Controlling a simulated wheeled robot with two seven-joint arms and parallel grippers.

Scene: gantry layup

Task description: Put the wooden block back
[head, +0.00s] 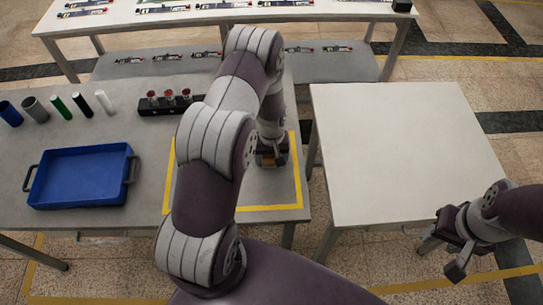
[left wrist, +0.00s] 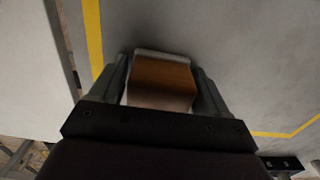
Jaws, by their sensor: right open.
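The wooden block (left wrist: 160,78) is an orange-brown block that fills the space between the fingers of my left gripper (left wrist: 163,88) in the left wrist view. Both fingers lie along its sides. In the head view, my left gripper (head: 270,160) points down inside the yellow taped square (head: 303,180) on the grey table, and little of the block shows. Whether the block touches the tabletop is hard to tell. My right gripper (head: 447,243) is open and empty near the front right corner of the white table.
A blue tray (head: 80,206) sits at the left of the grey table (head: 150,215). Behind it stand several cylinders and a black holder (head: 145,110) with red-topped pieces. The white table (head: 405,150) at right is bare. A gap separates the two tables.

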